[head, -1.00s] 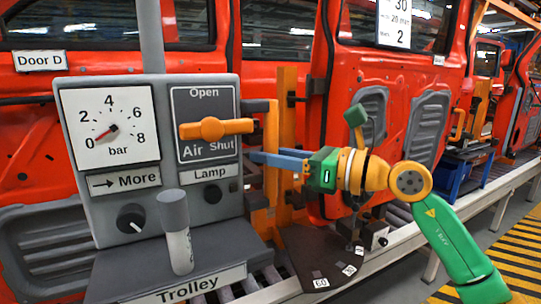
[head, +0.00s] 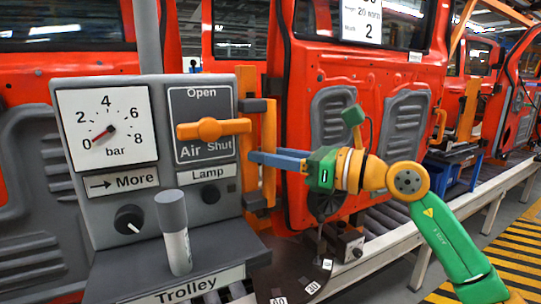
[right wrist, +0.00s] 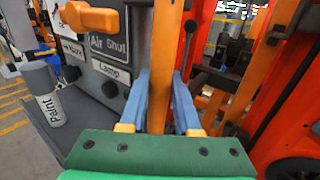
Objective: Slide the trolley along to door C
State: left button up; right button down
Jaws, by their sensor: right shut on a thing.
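The trolley is a grey panel (head: 215,180) on a dark base marked "Trolley" (head: 187,289), at the left of the head view. An upright orange bar (head: 268,155) stands at its right side. My right gripper (head: 255,157) is shut on this bar; in the right wrist view the blue fingers (right wrist: 160,100) lie on both sides of the bar (right wrist: 160,75). The orange air lever (head: 213,129) lies level. The gauge (head: 108,127) needle is low, between 0 and 2. No door C label shows. My left gripper is out of view.
Red car doors (head: 370,70) hang behind the trolley. A pale rail (head: 385,248) runs along the line to the right. A paint bottle (head: 174,230) stands on the trolley's shelf. A blue bin (head: 447,175) is farther right. The yellow-striped floor (head: 500,255) is clear.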

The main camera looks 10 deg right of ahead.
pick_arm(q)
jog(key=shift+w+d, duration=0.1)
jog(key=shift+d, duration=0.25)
pick_arm(e)
jog(key=shift+w+d, duration=0.1)
jog(key=shift+d, duration=0.2)
jog(key=c, duration=0.8)
grip_release()
jog(key=shift+c, duration=0.2)
jog(key=shift+o, duration=1.1)
jog(key=shift+a, duration=0.15)
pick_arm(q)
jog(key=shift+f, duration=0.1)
pick_arm(e)
jog(key=shift+f, duration=0.1)
pick_arm(q)
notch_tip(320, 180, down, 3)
jog(key=b, duration=0.3)
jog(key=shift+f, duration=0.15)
pick_arm(e)
jog(key=v, duration=0.7)
